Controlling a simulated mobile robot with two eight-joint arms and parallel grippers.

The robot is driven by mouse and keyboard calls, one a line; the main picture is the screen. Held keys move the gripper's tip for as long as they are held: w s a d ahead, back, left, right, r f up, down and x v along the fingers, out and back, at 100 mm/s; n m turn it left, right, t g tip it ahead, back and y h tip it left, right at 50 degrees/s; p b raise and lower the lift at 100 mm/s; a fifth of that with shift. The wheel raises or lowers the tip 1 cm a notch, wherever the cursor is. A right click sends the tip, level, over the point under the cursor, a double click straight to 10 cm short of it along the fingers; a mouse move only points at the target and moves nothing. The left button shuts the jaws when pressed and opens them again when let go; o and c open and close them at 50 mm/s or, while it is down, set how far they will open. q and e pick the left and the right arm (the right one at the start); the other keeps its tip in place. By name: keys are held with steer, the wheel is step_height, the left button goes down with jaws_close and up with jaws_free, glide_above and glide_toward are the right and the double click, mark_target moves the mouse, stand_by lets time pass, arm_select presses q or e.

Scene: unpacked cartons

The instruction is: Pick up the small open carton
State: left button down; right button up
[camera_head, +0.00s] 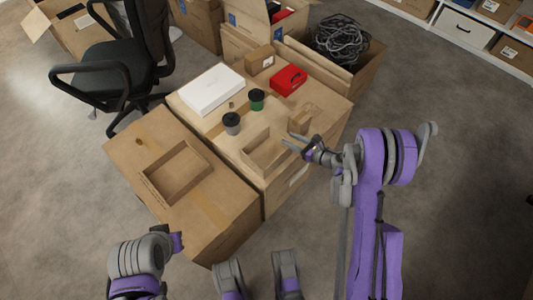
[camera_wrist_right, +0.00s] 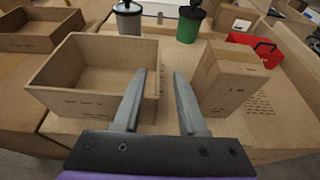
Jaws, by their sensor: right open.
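The small open carton (camera_head: 264,147) is a low brown box with no lid on top of the large closed box. In the right wrist view the open carton (camera_wrist_right: 66,98) is on the left, empty inside. My right gripper (camera_head: 291,141) is open just right of it. In the right wrist view my right gripper (camera_wrist_right: 158,72) has its left finger over the carton's inner side and its right finger outside, with the right wall seen between them. I cannot tell whether they touch it. Of my left arm only links show at bottom left; its gripper is not visible.
A small closed brown box (camera_wrist_right: 232,82) stands close to the right finger. A larger open tray (camera_head: 150,180) sits on the left box.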

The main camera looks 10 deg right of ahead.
mark_target(281, 135)
steer(key=x, duration=0.5)
steer(key=shift+w+a+f+b, duration=0.1)
steer(key=shift+a+b, duration=0.1)
steer(key=shift+b, duration=0.2)
jaws_close()
stand_by(1.0)
